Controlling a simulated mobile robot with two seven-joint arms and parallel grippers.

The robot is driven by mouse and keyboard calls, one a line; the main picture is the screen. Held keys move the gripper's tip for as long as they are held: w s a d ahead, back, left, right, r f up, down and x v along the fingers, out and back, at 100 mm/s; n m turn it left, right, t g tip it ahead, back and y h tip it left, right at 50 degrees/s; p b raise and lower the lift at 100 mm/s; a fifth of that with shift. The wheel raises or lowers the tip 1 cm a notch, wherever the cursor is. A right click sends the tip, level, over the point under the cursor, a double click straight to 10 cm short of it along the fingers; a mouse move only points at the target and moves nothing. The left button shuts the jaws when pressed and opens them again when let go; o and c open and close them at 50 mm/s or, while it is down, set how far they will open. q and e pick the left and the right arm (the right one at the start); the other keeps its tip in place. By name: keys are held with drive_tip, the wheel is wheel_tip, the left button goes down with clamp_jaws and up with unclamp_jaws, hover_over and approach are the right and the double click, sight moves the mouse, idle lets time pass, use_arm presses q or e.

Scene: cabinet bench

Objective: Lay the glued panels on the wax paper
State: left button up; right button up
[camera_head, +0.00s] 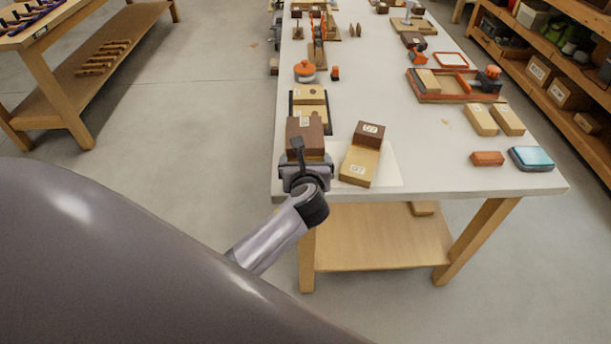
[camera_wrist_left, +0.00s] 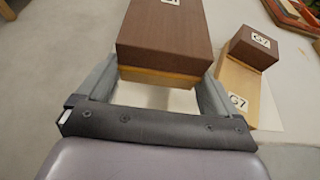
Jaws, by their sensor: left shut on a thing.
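My left gripper (camera_head: 306,168) is at the near left corner of the bench, shut on a glued panel (camera_head: 305,135) with a dark brown top and a light wood layer below. In the left wrist view that panel (camera_wrist_left: 165,40) sits between the fingers (camera_wrist_left: 155,85). A second glued panel, light wood with a dark brown block at its far end and labels reading G7 (camera_head: 358,168), lies on the wax paper (camera_head: 388,176) right of the gripper. It also shows in the left wrist view (camera_wrist_left: 238,85). My right gripper is not in view.
Behind the held panel is a dark tray with light wood pieces (camera_head: 309,96). An orange-lidded pot (camera_head: 305,71) stands farther back. Right are two light blocks (camera_head: 481,119), an orange block (camera_head: 487,158) and a blue-topped box (camera_head: 531,158). The bench middle is clear.

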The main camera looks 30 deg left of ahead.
use_arm(q)
drive_tip(key=shift+f+b, duration=0.6)
drive_tip(key=shift+f, duration=1.55)
drive_tip(key=shift+f, duration=0.2)
drive_tip(key=o, duration=0.8)
drive_tip(key=shift+r, duration=0.15)
drive_tip(key=v, duration=0.7)
drive_tip(key=s+d+f+n+h, duration=0.1)
drive_tip(key=s+f+n+h, duration=0.2)
drive_tip(key=s+n, duration=0.3)
drive_tip(key=s+d+f+n+h, duration=0.2)
drive_tip(key=s+n, duration=0.4)
drive_tip(key=n, duration=0.6)
drive_tip(key=s+d+f+n+h+p, duration=0.1)
drive_tip(key=s+f+n+h, duration=0.3)
drive_tip(key=n, duration=0.5)
drive_tip(key=shift+s+d+f+n+g, duration=0.1)
drive_tip(key=shift+s+f+n+g, duration=0.1)
drive_tip(key=shift+s, duration=0.5)
drive_tip(key=shift+s+d+f+n+g, duration=0.1)
drive_tip(key=shift+s+g, duration=0.1)
drive_tip(key=shift+s, duration=0.5)
